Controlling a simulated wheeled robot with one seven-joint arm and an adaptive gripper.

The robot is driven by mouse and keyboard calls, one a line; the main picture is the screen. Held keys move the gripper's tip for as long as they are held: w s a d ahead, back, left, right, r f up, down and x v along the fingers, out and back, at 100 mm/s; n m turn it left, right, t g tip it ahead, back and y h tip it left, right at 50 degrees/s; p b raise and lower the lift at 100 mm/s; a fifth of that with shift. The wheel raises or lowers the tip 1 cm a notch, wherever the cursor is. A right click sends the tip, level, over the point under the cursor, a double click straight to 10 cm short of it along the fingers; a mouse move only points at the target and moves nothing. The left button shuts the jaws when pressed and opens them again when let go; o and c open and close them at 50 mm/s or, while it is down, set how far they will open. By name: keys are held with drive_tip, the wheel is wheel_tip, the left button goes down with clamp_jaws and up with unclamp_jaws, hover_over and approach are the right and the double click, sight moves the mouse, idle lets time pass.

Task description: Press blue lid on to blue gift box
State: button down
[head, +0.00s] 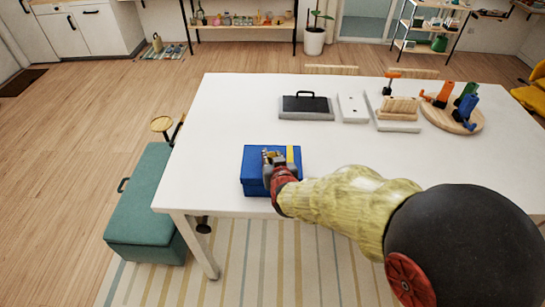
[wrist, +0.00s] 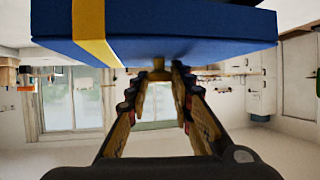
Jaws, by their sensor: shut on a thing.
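The blue gift box (head: 256,189) stands near the front edge of the white table. The blue lid (head: 254,155), with a yellow ribbon band, is over it in the head view; I cannot tell whether it is fully seated. The lid also fills the top of the wrist view (wrist: 200,45), where the picture looks upside down. My gripper (head: 272,157) is above the lid. In the wrist view its fingertips (wrist: 159,68) close around a small brass-coloured knob at the lid's face. My gripper and forearm hide part of the lid and box.
On the white table (head: 220,115) stand a black-handled case (head: 306,104), a white plate (head: 352,108), a wooden block on a white board (head: 398,108) and a round wooden board (head: 440,118) with coloured clamp-like things. A green bench (head: 140,200) is left. The table's middle is clear.

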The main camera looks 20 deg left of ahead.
drive_tip(key=shift+f+b, duration=1.65)
drive_tip(key=shift+f, duration=0.45)
drive_tip(key=c, duration=1.5)
unclamp_jaws()
drive_tip(key=shift+s+r, duration=0.1)
drive_tip(key=v, duration=1.1)
drive_tip(key=shift+s+d+r, duration=0.15)
drive_tip(key=shift+s+d, duration=0.05)
drive_tip(key=shift+s, duration=0.1)
